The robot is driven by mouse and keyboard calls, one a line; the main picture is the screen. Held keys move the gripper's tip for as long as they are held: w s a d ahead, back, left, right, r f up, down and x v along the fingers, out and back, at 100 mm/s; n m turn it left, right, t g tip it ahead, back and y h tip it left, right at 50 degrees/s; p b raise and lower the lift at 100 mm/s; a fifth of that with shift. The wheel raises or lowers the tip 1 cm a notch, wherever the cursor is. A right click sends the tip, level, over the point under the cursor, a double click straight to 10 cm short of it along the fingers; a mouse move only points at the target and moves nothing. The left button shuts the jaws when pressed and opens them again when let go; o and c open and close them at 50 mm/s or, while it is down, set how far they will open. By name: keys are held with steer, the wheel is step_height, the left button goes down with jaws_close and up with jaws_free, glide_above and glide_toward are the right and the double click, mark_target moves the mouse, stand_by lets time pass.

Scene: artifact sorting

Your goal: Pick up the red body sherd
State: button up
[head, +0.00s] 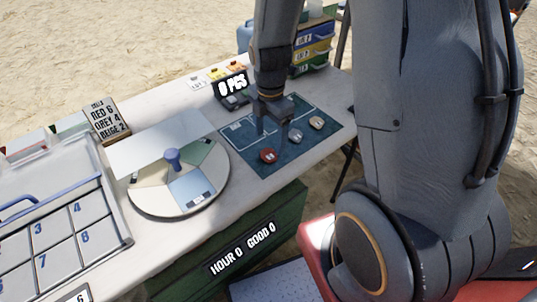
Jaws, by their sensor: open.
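The red body sherd (268,155) lies on the dark blue-green mat (262,170), near the mat's front left part. It looks small, rounded and reddish, with a pale mark on top. My gripper (272,132) is over the mat, just behind and above the sherd in the picture, with its fingers pointing down. It is open and nothing shows between the fingers. I cannot tell the exact height of the fingertips above the mat.
Two paler sherds (316,122) (295,135) lie on the mat to the right. A round sectioned turntable (150,205) with a blue knob stands left of the mat. A counter display (232,86), a tally sign (107,120), stacked bins (312,48) and a numbered tray (118,222) surround it.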

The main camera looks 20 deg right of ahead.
mark_target(268, 155)
steer(key=shift+a+f+p, duration=0.15)
steer(key=shift+f+p, duration=0.15)
steer(key=shift+f, duration=1.05)
steer(key=shift+a+f+p, duration=0.1)
steer(key=shift+f+p, duration=0.2)
steer(key=shift+f, duration=1.05)
steer(key=c, duration=1.1)
